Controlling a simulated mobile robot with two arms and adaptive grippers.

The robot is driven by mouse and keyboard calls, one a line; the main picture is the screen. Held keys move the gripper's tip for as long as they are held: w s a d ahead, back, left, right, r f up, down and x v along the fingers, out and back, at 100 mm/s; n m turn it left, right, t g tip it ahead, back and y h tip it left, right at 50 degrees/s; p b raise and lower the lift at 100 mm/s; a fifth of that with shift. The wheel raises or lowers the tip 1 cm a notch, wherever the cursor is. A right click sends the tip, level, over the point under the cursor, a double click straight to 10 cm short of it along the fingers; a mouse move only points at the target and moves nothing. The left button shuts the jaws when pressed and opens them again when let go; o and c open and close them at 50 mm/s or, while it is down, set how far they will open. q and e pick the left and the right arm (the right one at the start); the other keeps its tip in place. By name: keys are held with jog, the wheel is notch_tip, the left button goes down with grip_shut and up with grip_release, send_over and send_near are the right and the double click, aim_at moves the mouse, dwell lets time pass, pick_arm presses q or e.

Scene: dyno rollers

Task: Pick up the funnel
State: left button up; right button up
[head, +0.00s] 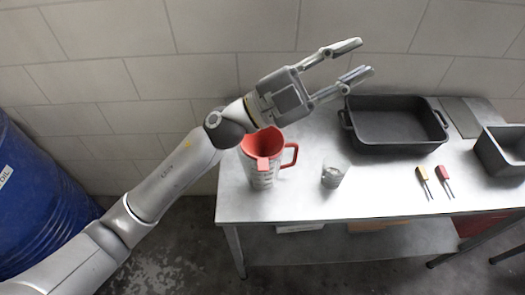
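A red, wide-mouthed, funnel-like piece (262,145) shows at the left end of the metal table. It is at the top of a pale jug (262,178) with dark markings and a red handle on its right side. I cannot tell whether the red piece is separate from the jug. My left arm's wrist covers part of its far rim in the picture. My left gripper (364,58) is open and empty, up and to the right of the red piece, its fingers pointing right. My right gripper is not in view.
On the table (385,195) stand a small clear glass (333,175), a black tray (395,128), two small tools with yellow (422,174) and red (442,173) handles, and a dark bin (502,150). A blue drum (40,195) stands left. The table's front middle is clear.

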pick_arm(q)
jog(key=s+d+f+m+g+y, duration=0.4)
jog(key=s+m+g, duration=0.1)
jog(key=m+g, duration=0.25)
jog(key=n+t+y, duration=0.1)
jog(key=t+y, duration=0.3)
jog(key=y, duration=1.5)
send_near(262, 162)
jog(key=w+a+r, duration=0.2)
jog(key=w+a, duration=0.2)
jog(key=w, duration=0.2)
jog(key=shift+g, duration=0.25)
notch_tip(262, 162, down, 5)
jog(key=shift+s+a+r+p, duration=0.1)
jog(key=shift+a+r+p, duration=0.1)
jog(key=shift+p, duration=0.65)
notch_tip(262, 162, down, 5)
jog(key=p, duration=0.2)
jog(key=shift+d+f+p, duration=0.1)
jog(key=shift+d+p, duration=0.05)
jog(key=shift+p, duration=0.25)
jog(key=shift+f, duration=0.3)
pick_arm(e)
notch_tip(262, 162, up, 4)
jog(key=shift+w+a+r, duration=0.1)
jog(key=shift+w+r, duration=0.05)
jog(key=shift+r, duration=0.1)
pick_arm(q)
jog(key=shift+c, duration=0.5)
